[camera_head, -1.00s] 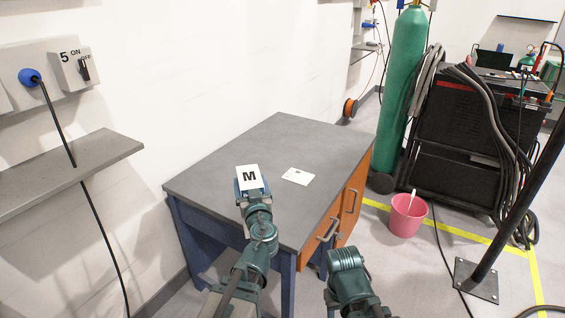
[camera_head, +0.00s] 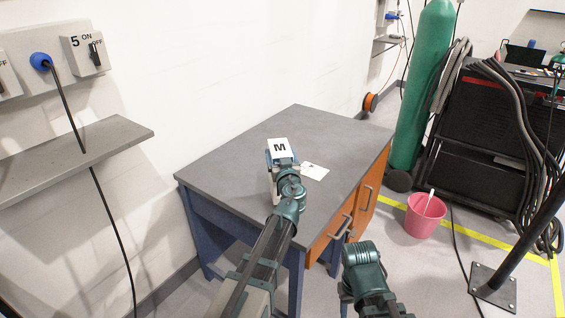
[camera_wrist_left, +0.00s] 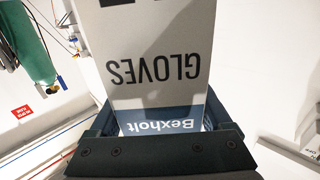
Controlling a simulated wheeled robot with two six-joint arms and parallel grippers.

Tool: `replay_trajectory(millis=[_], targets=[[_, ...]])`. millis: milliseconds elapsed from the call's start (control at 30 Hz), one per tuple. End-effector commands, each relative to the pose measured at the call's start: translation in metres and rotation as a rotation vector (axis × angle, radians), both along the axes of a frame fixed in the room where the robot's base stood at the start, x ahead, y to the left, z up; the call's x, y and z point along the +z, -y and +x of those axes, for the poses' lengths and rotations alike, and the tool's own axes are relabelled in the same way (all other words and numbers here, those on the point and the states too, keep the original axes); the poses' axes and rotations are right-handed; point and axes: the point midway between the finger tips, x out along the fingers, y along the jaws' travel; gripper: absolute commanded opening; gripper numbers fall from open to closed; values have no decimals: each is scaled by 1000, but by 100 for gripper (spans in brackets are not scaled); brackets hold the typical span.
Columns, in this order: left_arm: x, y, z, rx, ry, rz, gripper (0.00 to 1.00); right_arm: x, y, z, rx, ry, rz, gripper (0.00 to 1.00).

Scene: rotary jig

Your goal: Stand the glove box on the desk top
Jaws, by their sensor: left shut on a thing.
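The glove box (camera_head: 278,146) is white and blue with a black M on its top face, and it is over the grey desk top (camera_head: 235,160). My left gripper (camera_head: 281,163) is shut on it. In the left wrist view the glove box (camera_wrist_left: 155,85) fills the middle, with upside-down "GLOVES" and "Bexholt" lettering, between the dark jaws. The box looks roughly upright. I cannot tell whether its base touches the desk, since my gripper and arm hide it.
A white card (camera_head: 314,171) lies on the desk, right of the box. The desk has orange drawers (camera_head: 330,239). A pink bucket (camera_head: 424,215), a green gas cylinder (camera_head: 422,90) and a black welding cart (camera_head: 484,120) stand to the right. A wall shelf (camera_head: 70,160) is at the left.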

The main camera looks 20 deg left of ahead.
Motion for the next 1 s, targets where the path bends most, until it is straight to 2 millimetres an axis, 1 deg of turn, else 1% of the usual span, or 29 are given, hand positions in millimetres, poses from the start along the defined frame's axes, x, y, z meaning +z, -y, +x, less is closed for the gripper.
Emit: replay_trajectory(millis=[100,133,200,300,367,667,800,833,900,933,1000], targets=[[-1,1,11,0,0,1,0,-1,0,0,0,0,0,50],[-5,0,13,0,0,1,0,-5,0,0,0,0,0,50],[-18,0,10,0,0,1,0,-18,0,0,0,0,0,50],[-32,-1,9,-1,0,1,0,-32,0,0,0,0,0,50],[-37,-1,9,-1,0,1,0,-37,0,0,0,0,0,50],[-36,-1,9,-2,0,1,0,-36,0,0,0,0,0,50],[-40,-1,9,-2,0,1,0,-40,0,0,0,0,0,50],[-40,-1,10,-2,0,0,84,-40,0,0,0,0,0,50],[-39,-1,10,-2,0,0,97,-39,0,0,0,0,0,50],[-39,-1,10,-2,0,0,100,-39,0,0,0,0,0,50],[-39,-1,9,-2,0,0,100,-39,0,0,0,0,0,50]])
